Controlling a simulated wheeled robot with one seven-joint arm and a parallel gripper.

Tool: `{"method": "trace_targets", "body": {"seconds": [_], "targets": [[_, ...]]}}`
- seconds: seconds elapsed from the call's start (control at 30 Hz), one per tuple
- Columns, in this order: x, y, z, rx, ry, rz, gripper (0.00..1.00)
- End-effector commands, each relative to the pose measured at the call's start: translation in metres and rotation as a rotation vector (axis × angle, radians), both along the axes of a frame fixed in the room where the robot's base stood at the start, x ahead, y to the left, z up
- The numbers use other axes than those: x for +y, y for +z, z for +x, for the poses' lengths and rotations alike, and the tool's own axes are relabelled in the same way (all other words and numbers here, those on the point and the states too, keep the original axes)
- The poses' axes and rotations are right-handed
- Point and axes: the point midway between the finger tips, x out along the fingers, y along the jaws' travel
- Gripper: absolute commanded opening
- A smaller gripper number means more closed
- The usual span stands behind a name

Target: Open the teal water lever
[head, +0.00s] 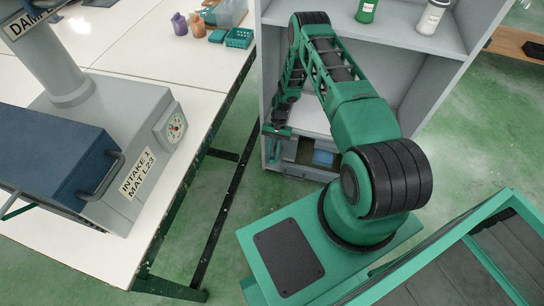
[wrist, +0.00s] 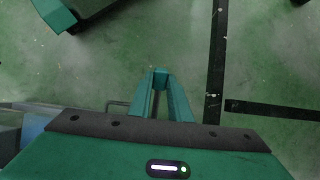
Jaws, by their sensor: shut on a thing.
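My gripper (wrist: 160,82) points down over the green floor in the wrist view. Its teal fingers come together at the tips on a small teal piece, too small and too close in colour to the fingers to name. In the head view my gripper (head: 277,131) is small, beside the left edge of the grey shelf unit (head: 266,75). I cannot pick out the teal water lever for certain in either view.
A white table (head: 125,262) at left bears a grey intake machine (head: 150,170) with a gauge and a blue drawer (head: 50,150). Bottles and a teal basket (head: 239,38) stand at its far end. A green floor gap lies between table and shelf.

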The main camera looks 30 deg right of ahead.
Motion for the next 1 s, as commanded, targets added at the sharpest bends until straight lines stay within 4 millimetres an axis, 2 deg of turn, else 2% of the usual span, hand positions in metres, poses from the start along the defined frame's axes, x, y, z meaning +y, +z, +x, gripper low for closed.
{"method": "trace_targets", "body": {"seconds": [0.1,0.13,0.2,0.57,0.67,0.87,1.0], "targets": [[0.000,0.002,0.004,-0.008,0.000,0.000,0.00],[0.000,0.002,0.004,-0.008,0.000,0.000,0.19],[0.000,0.002,0.005,-0.008,0.000,0.000,0.36],[-0.001,0.004,0.002,-0.005,-0.002,-0.001,0.36],[-0.001,0.012,0.002,-0.004,-0.002,0.000,0.36],[-0.001,0.044,0.005,-0.007,-0.002,0.000,0.36],[0.025,0.059,-0.007,-0.004,0.001,0.002,0.36]]}}
